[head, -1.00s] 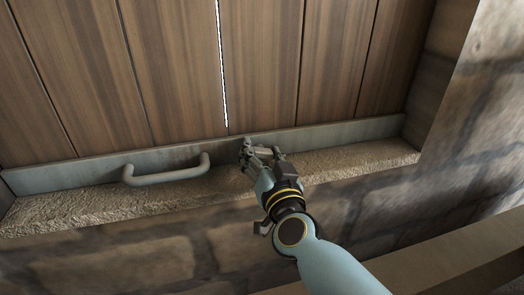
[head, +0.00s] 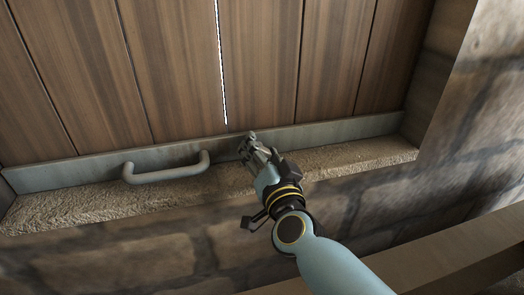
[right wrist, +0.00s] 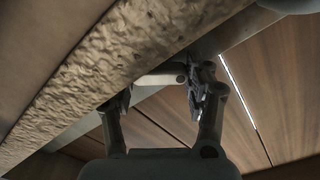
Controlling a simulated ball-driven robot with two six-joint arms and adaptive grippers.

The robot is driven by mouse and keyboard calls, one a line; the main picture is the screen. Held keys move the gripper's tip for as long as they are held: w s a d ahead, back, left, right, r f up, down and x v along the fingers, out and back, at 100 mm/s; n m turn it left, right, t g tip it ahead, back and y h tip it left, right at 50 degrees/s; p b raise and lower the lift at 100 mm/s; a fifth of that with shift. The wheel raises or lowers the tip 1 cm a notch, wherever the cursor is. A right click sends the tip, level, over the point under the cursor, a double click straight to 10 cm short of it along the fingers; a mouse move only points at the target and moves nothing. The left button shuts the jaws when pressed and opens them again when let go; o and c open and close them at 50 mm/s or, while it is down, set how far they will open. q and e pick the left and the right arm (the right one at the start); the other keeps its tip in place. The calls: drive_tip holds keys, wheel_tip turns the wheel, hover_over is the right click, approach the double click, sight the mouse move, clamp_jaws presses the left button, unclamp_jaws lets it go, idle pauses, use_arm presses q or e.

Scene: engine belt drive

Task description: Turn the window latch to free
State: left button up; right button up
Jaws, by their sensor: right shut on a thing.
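My right gripper (head: 256,146) reaches the grey bottom rail of the wooden shutters, right of the fixed handle. In the right wrist view its two fingers (right wrist: 163,88) stand on either side of a short pale grey bar with a rounded end, which looks like the window latch (right wrist: 158,79). The gripper is shut on this latch. In the head view my fingers hide most or all of the latch, so its angle is hard to read there. My left gripper is not in view.
A grey curved handle (head: 166,174) sticks out from the rail (head: 330,131) to the left. A rough stone sill (head: 90,207) runs below it. Brown plank shutters (head: 180,70) stand behind, with a bright gap between them. A stone wall (head: 150,255) lies in front.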

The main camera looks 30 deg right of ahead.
drive_tip(key=o, duration=1.1)
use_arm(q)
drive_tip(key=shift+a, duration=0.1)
use_arm(e)
drive_tip(key=shift+o, duration=0.2)
drive_tip(key=shift+n, duration=0.3)
